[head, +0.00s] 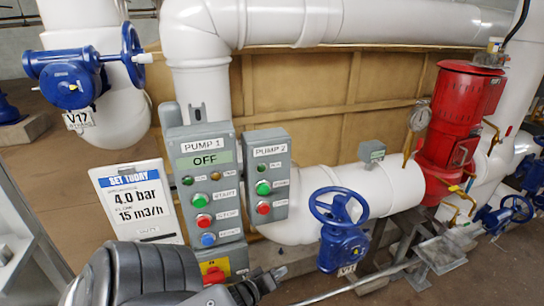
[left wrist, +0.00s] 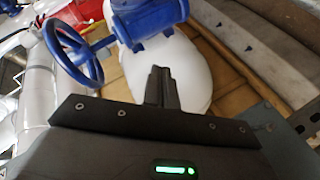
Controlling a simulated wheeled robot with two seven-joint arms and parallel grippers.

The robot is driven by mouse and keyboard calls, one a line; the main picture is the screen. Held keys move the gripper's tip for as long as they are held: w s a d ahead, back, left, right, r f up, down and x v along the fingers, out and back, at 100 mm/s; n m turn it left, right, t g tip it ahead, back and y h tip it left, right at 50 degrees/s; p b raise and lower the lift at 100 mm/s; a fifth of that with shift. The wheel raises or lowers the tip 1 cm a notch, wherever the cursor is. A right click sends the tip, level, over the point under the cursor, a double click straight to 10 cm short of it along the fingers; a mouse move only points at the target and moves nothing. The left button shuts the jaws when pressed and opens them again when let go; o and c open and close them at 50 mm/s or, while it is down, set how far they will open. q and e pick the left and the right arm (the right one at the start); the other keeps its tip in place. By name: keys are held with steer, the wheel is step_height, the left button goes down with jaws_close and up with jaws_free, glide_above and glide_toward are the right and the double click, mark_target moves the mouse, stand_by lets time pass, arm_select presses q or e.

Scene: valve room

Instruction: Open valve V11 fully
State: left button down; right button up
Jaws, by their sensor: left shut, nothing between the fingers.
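A blue valve with a blue handwheel (head: 338,207) sits on the white pipe right of the pump panels. Its small tag (head: 347,270) is partly legible and seems to read V11. My left gripper (head: 280,272) comes in from the bottom left, shut and empty, to the left of this valve and apart from it. In the left wrist view the shut fingers (left wrist: 161,86) point towards a white pipe bend. A blue handwheel (left wrist: 75,52) there stands left of the fingers, untouched; I cannot tell which valve it is. My right gripper is not in view.
The PUMP 1 panel (head: 207,185), showing OFF, and the PUMP 2 panel (head: 267,178) stand behind my left gripper. A white sign (head: 138,203) reads 4.0 bar, 15 m3/h. Blue valve V17 (head: 70,80) is upper left. A red pump motor (head: 455,110) stands right.

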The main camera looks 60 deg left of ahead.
arm_select(q)
step_height(320, 180, down, 13)
steer(key=s+m+g, duration=0.2)
steer(key=m+g, duration=0.1)
steer(key=shift+a+m+b, duration=0.15)
steer(key=shift+m+b, duration=0.2)
steer(key=shift+m, duration=0.05)
steer(key=s+f+m+g+b, duration=0.1)
steer(key=s+f+m+g, duration=0.1)
steer(key=s+f+m, duration=0.5)
steer(key=s+d+f+g, duration=0.15)
steer(key=s+f, duration=0.35)
steer(key=f, duration=0.6)
steer(key=s+a+f+m+g+b, duration=0.1)
steer(key=s+f+m+g, duration=0.25)
steer(key=s+f, duration=0.4)
steer(key=s+d+f+m+g+h+b, duration=0.1)
steer(key=s+d+f+m+g+h, duration=0.15)
steer(key=s+d+f, duration=0.75)
steer(key=shift+n+g, duration=0.25)
steer(key=shift+n, duration=0.25)
steer(key=shift+w+d+f+b, duration=0.15)
steer(key=shift+w+d+f, duration=0.1)
steer(key=shift+d+f, duration=0.3)
steer(key=shift+w+d+f+b, duration=0.15)
steer(key=shift+w+d+f, duration=0.2)
steer(key=shift+d, duration=0.4)
steer(key=shift+w+d+f+b, duration=0.2)
steer(key=shift+d+f, duration=0.25)
steer(key=shift+d, duration=0.2)
